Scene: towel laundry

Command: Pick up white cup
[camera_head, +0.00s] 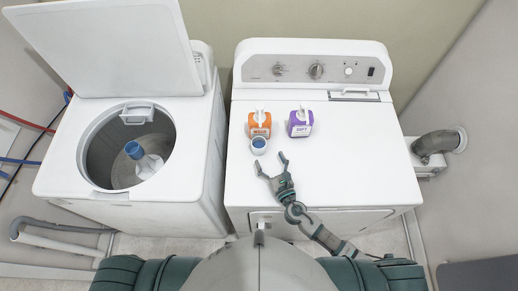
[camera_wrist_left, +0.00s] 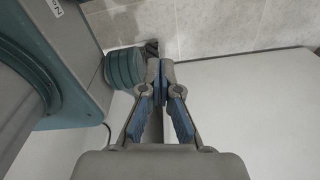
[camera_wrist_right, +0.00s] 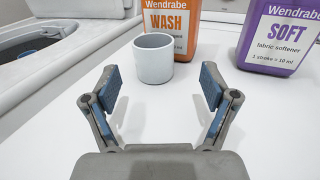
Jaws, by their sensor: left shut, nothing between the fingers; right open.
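The white cup (camera_head: 258,145) stands upright on top of the dryer, just in front of the orange WASH bottle. It also shows in the right wrist view (camera_wrist_right: 153,60), empty and beyond the fingertips. My right gripper (camera_head: 270,162) is open just in front of the cup; in its wrist view its fingers (camera_wrist_right: 158,75) are spread with nothing between them, and the cup sits ahead, roughly centred in the gap. My left gripper (camera_wrist_left: 160,66) is shut and empty in the left wrist view, above floor tiles. It is not seen in the head view.
The orange WASH bottle (camera_head: 260,125) is right behind the cup. The purple SOFT bottle (camera_head: 300,122) stands to its right. The dryer top (camera_head: 355,150) is clear on the right. The open washer (camera_head: 182,190) at left has a blue-topped agitator (camera_head: 135,150).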

